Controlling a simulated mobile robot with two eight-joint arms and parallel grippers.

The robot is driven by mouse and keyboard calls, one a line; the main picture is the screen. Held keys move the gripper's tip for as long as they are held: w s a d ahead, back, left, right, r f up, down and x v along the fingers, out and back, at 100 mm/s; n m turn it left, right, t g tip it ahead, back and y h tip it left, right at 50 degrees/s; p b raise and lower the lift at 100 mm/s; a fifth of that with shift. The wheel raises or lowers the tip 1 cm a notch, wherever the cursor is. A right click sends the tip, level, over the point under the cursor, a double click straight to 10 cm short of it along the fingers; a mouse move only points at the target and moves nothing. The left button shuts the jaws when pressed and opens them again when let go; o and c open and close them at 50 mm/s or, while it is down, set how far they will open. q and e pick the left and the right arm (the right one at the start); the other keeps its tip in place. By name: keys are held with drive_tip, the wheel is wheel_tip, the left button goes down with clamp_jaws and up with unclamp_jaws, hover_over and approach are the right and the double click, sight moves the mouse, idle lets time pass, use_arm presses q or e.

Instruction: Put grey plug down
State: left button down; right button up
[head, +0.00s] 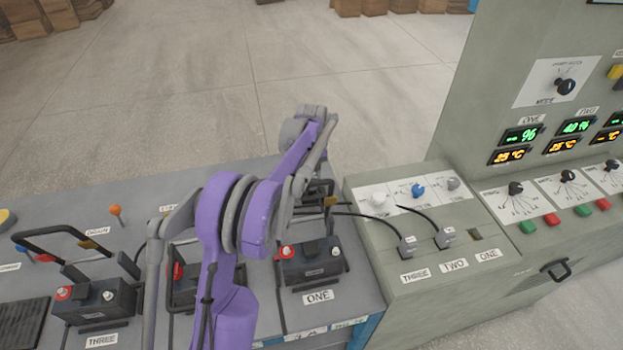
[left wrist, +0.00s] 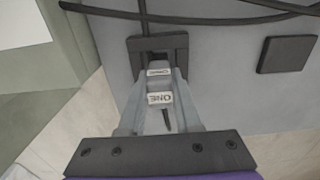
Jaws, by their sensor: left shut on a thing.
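My left gripper (left wrist: 157,78) is shut on a grey plug (left wrist: 159,98) labelled ONE in the left wrist view. The plug's front end is at a dark square frame (left wrist: 176,41) on a grey surface. I cannot tell whether it is seated in the frame or just touching it. In the head view my purple and grey left arm reaches over the battery bench, and its fingers and the held plug cannot be made out. My right gripper is not in view.
Two other grey plugs with black cables (head: 407,246) (head: 444,237) stand in the panel over THREE and TWO; the place over ONE (head: 475,235) is empty. Battery ONE (head: 312,262) and battery THREE (head: 95,300) sit on the bench. A dark square pad (left wrist: 287,54) lies right of the frame.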

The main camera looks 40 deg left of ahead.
use_arm(q)
drive_tip(key=shift+f, duration=0.25)
drive_tip(key=c, duration=0.6)
unclamp_jaws()
drive_tip(key=shift+r, duration=0.1)
wheel_tip(320, 180, up, 12)
drive_tip(key=shift+r+p, duration=0.2)
drive_tip(key=shift+p, duration=0.1)
